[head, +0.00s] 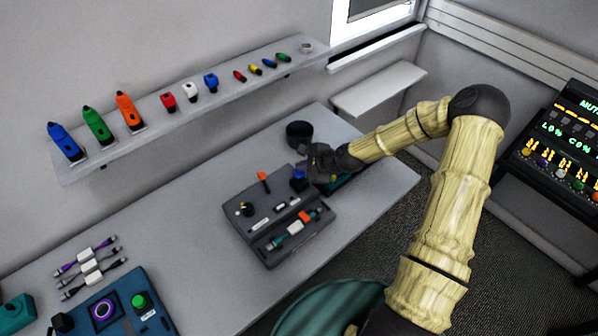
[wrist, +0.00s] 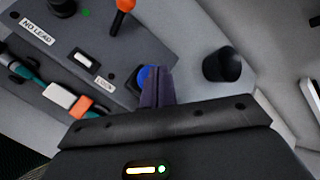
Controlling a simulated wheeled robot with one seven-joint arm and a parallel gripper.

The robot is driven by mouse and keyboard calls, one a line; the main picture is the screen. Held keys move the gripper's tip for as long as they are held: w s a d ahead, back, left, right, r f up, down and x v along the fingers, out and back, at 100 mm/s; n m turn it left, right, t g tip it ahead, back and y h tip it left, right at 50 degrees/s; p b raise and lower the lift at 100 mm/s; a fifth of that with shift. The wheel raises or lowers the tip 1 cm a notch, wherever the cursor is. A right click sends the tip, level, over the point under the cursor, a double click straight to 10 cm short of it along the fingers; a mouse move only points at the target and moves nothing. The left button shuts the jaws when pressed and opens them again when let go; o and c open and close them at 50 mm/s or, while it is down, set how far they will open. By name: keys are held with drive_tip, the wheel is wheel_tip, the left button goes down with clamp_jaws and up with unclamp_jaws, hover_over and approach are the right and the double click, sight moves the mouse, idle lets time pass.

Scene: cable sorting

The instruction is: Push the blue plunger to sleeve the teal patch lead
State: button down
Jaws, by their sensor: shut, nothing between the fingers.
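The blue plunger (head: 298,184) stands at the right end of the dark grey fixture (head: 238,190). In the wrist view the plunger (wrist: 143,76) is partly hidden behind my fingers. My gripper (wrist: 158,72) is shut and empty, its fingertips over or right beside the plunger; I cannot tell whether they touch. In the head view my dark gripper (head: 318,158) covers the fixture's right corner. The teal patch lead (head: 280,241) lies in the fixture's front channel, with a white sleeve-like piece and an orange piece on it. The teal lead also shows in the wrist view (wrist: 30,72).
An orange-tipped lever (head: 264,180) rises from the fixture, and a black cup (head: 299,132) stands behind it. Several bundled leads (head: 88,266) and a blue tester box (head: 118,305) are at lower left. A wall shelf (head: 215,95) holds coloured tools. The table between is clear.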

sight(302, 174)
drive_tip(key=shift+f+b, duration=0.75)
drive_tip(key=shift+f, duration=0.45)
idle(1.3)
drive_tip(key=shift+r, duration=0.1)
drive_tip(key=shift+r+p, duration=1.35)
drive_tip(key=shift+r, duration=0.3)
drive_tip(key=shift+r, duration=0.1)
wheel_tip(302, 174, up, 6)
drive_tip(key=p, duration=0.4)
drive_tip(key=shift+s, duration=0.1)
